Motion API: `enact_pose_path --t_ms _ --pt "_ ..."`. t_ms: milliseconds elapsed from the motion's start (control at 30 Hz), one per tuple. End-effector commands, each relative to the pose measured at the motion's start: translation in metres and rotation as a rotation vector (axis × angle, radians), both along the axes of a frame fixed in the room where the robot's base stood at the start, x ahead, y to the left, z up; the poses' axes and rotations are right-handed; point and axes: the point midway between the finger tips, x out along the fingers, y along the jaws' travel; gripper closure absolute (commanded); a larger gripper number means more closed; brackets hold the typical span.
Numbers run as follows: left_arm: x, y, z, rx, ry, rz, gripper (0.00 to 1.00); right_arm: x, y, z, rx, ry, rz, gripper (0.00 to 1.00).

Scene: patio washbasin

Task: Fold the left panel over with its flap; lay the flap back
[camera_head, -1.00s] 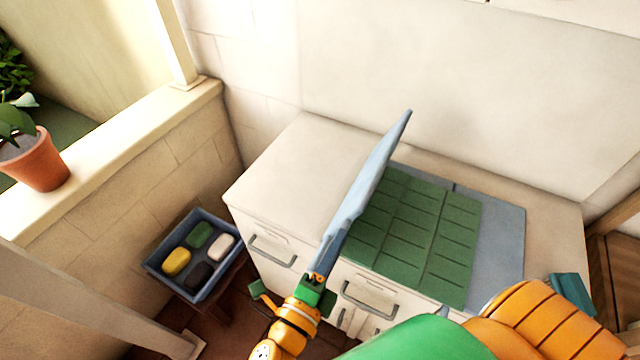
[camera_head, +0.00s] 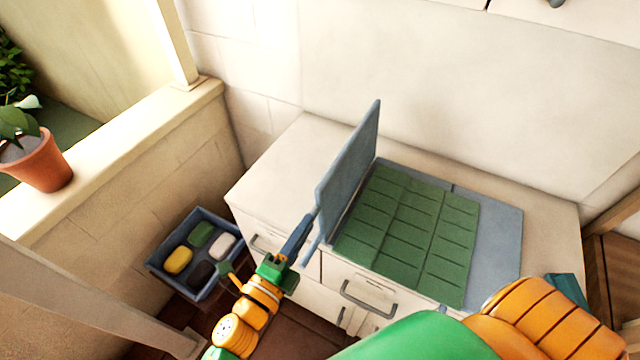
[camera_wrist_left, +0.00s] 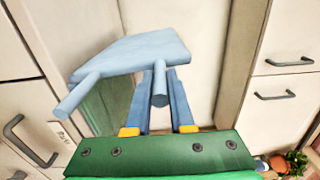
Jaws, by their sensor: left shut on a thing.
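The left panel (camera_head: 352,165), blue-grey, stands nearly upright along the left side of the green slatted middle (camera_head: 410,230). A blue-grey right panel (camera_head: 497,235) lies flat on the counter. My left gripper (camera_head: 306,226) is at the standing panel's near edge. In the left wrist view, the panel (camera_wrist_left: 135,52) has two short rods pointing at the camera, and my left gripper (camera_wrist_left: 160,100) is shut on the middle rod (camera_wrist_left: 160,85). I cannot tell the flap apart from the panel.
The white counter (camera_head: 290,150) is bare left of the panel, with drawers and handles (camera_head: 368,300) in front. A blue tray (camera_head: 163,262) with several coloured bars sits at lower left. A teal thing (camera_head: 567,288) is at the counter's right front.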

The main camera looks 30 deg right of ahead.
Motion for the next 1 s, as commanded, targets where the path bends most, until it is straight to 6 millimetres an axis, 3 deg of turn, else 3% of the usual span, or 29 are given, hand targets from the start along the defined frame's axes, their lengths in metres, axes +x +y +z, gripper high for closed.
enact_pose_path --t_ms 467,633,767,1000 --pt "0.037 0.028 -0.019 0.004 0.003 0.000 1.00 0.000 0.000 -0.019 0.000 0.000 0.000 0.08" --pt "0.055 0.041 -0.035 0.004 0.001 0.000 1.00 0.000 0.000 -0.039 0.000 0.000 0.000 0.08" --pt "0.061 0.045 -0.037 0.002 0.003 -0.001 1.00 0.000 0.000 -0.043 0.000 0.000 0.000 0.08" --pt "0.081 0.059 -0.063 0.002 0.000 -0.001 1.00 0.000 0.000 -0.075 0.000 0.000 0.000 0.08"
